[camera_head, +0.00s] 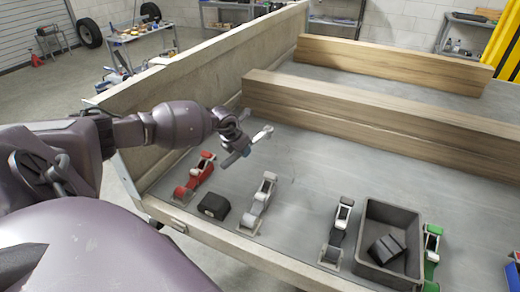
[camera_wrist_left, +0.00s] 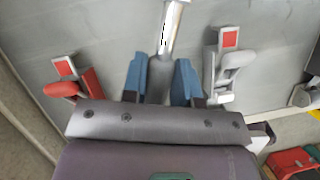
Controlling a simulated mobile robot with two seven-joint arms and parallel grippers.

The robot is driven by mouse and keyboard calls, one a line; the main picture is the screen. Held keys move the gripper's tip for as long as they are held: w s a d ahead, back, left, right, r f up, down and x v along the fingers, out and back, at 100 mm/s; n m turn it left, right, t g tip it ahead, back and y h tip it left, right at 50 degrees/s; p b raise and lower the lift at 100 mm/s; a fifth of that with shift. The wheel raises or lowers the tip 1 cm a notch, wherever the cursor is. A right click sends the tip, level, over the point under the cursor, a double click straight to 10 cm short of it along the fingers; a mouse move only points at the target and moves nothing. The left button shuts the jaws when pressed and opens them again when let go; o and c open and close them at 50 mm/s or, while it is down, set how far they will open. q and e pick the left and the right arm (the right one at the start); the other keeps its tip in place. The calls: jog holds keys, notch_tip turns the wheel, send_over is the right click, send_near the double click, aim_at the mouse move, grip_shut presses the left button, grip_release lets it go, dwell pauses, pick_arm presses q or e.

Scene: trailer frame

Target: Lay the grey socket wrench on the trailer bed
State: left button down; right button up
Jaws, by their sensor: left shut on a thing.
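The grey socket wrench (camera_head: 264,133) is held in my left gripper (camera_head: 238,156), above the trailer bed (camera_head: 300,175) near its left side wall. In the left wrist view, the shiny wrench (camera_wrist_left: 171,28) sticks out from between the blue fingers of my left gripper (camera_wrist_left: 160,80), which are shut on it. I cannot tell the exact height above the bed. My right gripper is not in view.
Red (camera_head: 195,178), grey (camera_head: 258,203), black (camera_head: 337,232) and green (camera_head: 432,255) ratchet straps line the near edge. A black block (camera_head: 213,206) and a grey bin (camera_head: 373,210) stand among them. A wooden beam (camera_head: 370,118) crosses behind. The bed's middle is clear.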

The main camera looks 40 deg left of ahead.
pick_arm(q)
jog(key=shift+n+y, duration=0.3)
jog(key=shift+n, duration=0.3)
jog(key=shift+s+a+f+b, duration=0.1)
jog(key=shift+a+f+b, duration=0.25)
jog(key=shift+f, duration=0.35)
jog(key=shift+s+a+f+b, duration=0.1)
jog(key=shift+a+f+b, duration=0.25)
jog(key=shift+f, duration=0.4)
jog(key=shift+s+a+f+b, duration=0.1)
jog(key=shift+a+f+b, duration=0.25)
jog(key=shift+f, duration=0.35)
notch_tip(320, 180, down, 2)
jog(key=shift+f+b, duration=0.2)
jog(key=shift+b, duration=0.5)
jog(key=shift+f, duration=0.4)
jog(key=shift+f+b, duration=0.3)
jog(key=shift+b, duration=0.05)
jog(key=shift+f, duration=0.6)
